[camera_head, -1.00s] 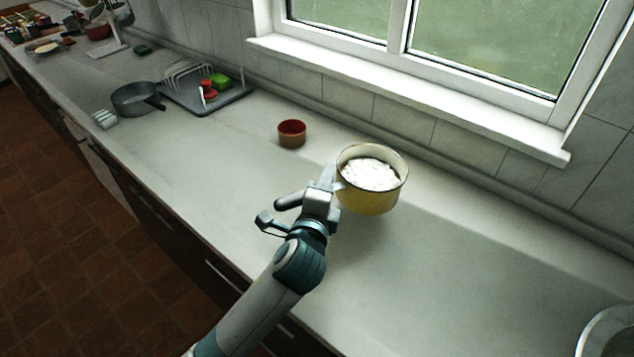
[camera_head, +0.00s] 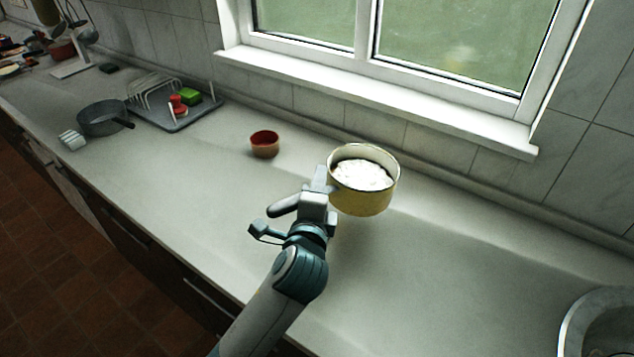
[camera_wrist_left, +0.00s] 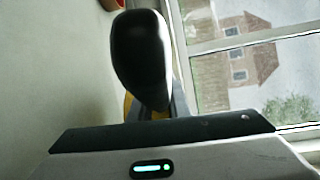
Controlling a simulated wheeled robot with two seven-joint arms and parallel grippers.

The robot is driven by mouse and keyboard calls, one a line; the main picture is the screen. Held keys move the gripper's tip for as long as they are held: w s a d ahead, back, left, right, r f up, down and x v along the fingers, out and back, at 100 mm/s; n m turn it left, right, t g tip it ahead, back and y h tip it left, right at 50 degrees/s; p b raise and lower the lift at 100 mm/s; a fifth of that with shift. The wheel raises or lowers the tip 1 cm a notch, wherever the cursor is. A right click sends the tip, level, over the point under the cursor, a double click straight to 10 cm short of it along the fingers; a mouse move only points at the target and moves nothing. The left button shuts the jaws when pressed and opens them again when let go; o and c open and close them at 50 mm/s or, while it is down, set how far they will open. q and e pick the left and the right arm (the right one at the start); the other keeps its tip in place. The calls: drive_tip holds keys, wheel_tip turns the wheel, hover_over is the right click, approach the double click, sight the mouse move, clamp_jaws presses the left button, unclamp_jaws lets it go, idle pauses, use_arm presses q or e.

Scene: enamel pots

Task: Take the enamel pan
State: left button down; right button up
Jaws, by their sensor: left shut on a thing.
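The enamel pan (camera_head: 362,199) is yellow outside with a pale rim and holds a white, lumpy filling. It is upright over the counter, right of my left gripper (camera_head: 322,182). The gripper is shut on the pan's left side, where its handle is mostly hidden by the fingers. In the left wrist view, a dark rounded piece (camera_wrist_left: 141,58) fills the middle and hides most of the pan; only a bit of yellow shows beside it. I cannot tell for sure whether the pan's base touches the counter. My right gripper is not in view.
A small red-brown bowl (camera_head: 264,148) stands left of the pan. A grey saucepan (camera_head: 102,119) and a dish rack tray (camera_head: 190,119) are farther left. A round metal basin (camera_head: 575,325) is at bottom right. The window sill (camera_head: 400,105) runs behind. The counter right of the pan is clear.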

use_arm(q)
drive_tip(key=shift+r, duration=0.3)
idle(0.4)
